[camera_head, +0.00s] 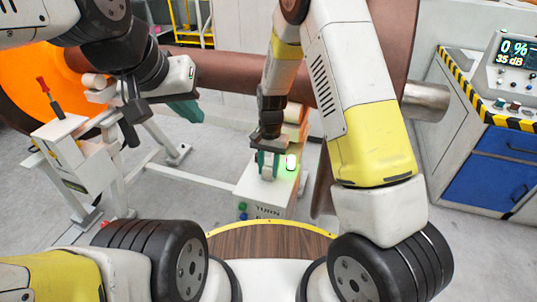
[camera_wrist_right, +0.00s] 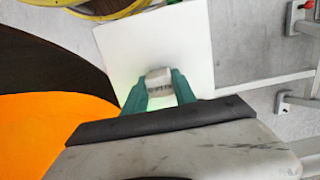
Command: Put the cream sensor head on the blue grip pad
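My right gripper (camera_head: 267,162) has teal fingers and points down over the white box marked TURN (camera_head: 262,200). A small cream block, seemingly the sensor head (camera_head: 267,172), is between the fingers. In the right wrist view my right gripper (camera_wrist_right: 160,90) has its fingertips against both sides of this pale block (camera_wrist_right: 158,77), with the white box top beyond it. I cannot tell whether the block touches the box. My left gripper (camera_head: 185,111) is by the white frame at the left; its teal fingers overlap, so its opening is unclear. I cannot make out a blue grip pad.
A green light (camera_head: 291,163) glows on the box top. A white unit with a red-handled tool (camera_head: 43,88) stands at the left. A brown axle (camera_head: 240,75) crosses behind. A cabinet with a display (camera_head: 515,52) stands at the right.

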